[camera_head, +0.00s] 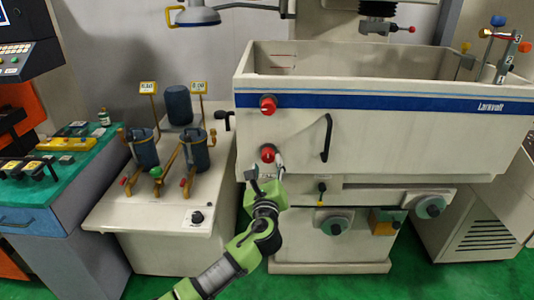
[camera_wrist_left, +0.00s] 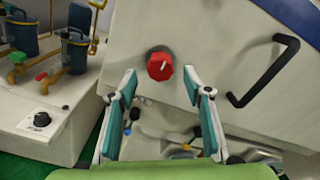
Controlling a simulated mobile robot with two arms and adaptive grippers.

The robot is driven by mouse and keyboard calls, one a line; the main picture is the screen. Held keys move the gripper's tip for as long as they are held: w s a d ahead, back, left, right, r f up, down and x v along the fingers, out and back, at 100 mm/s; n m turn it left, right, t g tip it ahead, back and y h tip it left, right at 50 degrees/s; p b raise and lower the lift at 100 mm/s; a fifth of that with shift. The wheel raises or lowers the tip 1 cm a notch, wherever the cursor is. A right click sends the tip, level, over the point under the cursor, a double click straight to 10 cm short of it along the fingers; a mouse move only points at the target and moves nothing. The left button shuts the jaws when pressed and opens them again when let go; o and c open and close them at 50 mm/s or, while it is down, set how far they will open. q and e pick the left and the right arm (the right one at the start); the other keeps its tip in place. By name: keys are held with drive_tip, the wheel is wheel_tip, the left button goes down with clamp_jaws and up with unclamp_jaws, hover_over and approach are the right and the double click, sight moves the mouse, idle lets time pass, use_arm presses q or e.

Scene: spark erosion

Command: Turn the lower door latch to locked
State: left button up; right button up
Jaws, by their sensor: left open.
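The lower door latch (camera_head: 268,153) is a red knob on the front of the white tank, near its left edge. In the left wrist view the same latch (camera_wrist_left: 160,66) sits ahead of and between my fingers, with its dark round base behind it. The upper latch (camera_head: 268,105) is a similar red knob above it, on the blue stripe. My left gripper (camera_head: 265,174) is just below the lower latch. In the left wrist view my left gripper (camera_wrist_left: 164,82) is open, and nothing is between its fingers. My right gripper is not in view.
A black door handle (camera_head: 327,138) is right of the latches; it also shows in the left wrist view (camera_wrist_left: 265,72). Filter canisters and yellow pipes (camera_head: 196,150) stand on a white unit to the left. Dials (camera_head: 334,225) lie below the tank.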

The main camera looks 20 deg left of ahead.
sight(268, 158)
use_arm(q)
drive_tip(key=x, duration=0.5)
drive_tip(key=shift+d, duration=0.1)
drive_tip(key=shift+w+a+p, duration=0.3)
drive_tip(key=shift+w, duration=0.3)
drive_tip(key=c, duration=1.1)
